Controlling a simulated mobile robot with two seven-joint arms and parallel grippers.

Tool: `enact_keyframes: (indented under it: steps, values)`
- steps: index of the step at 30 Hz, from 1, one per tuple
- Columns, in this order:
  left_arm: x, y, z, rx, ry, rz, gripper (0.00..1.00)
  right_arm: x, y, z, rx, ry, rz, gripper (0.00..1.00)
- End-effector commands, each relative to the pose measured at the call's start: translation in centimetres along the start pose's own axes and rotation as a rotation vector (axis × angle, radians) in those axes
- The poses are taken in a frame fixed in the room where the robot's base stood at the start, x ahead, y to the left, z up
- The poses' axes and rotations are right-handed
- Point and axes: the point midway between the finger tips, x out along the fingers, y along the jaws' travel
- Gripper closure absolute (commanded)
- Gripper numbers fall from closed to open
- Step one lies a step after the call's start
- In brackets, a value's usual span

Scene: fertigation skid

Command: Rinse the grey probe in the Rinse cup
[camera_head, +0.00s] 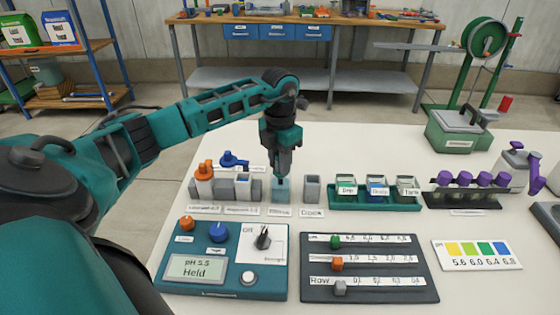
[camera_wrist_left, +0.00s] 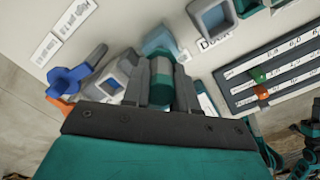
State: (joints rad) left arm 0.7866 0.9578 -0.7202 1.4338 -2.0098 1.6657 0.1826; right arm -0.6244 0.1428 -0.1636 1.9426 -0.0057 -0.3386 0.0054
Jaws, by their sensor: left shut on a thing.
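My left gripper (camera_head: 281,177) points straight down at the light blue Rinse cup (camera_head: 281,194). In the left wrist view the gripper (camera_wrist_left: 161,88) is shut on the grey probe (camera_wrist_left: 160,72), which shows as a short grey-green body between the fingers. The Rinse cup (camera_wrist_left: 161,42) lies just beyond the fingertips there. The probe's lower end is hidden, so I cannot tell how deep it is in the cup. The grey Dock holder (camera_head: 312,189) stands right of the cup and looks empty. My right gripper is not in view.
Left of the cup stand grey holders with an orange-topped probe (camera_head: 204,180) and a blue-handled piece (camera_head: 235,160). A green tray (camera_head: 375,207) of labelled jars is right of the Dock. A pH meter box (camera_head: 220,270) and slider panel (camera_head: 368,290) lie in front.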

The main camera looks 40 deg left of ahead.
Motion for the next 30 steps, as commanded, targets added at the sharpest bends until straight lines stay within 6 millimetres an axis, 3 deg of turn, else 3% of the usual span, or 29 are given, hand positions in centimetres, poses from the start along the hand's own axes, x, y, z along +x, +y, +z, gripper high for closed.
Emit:
enact_keyframes:
  steps: [17,30]
  values:
    - [-5.1,0.0,0.0,-0.001,0.000,0.000,1.00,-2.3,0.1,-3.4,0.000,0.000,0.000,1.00]
    - [-7.7,0.0,0.0,0.000,-0.001,0.000,1.00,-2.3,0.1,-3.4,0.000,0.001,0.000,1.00]
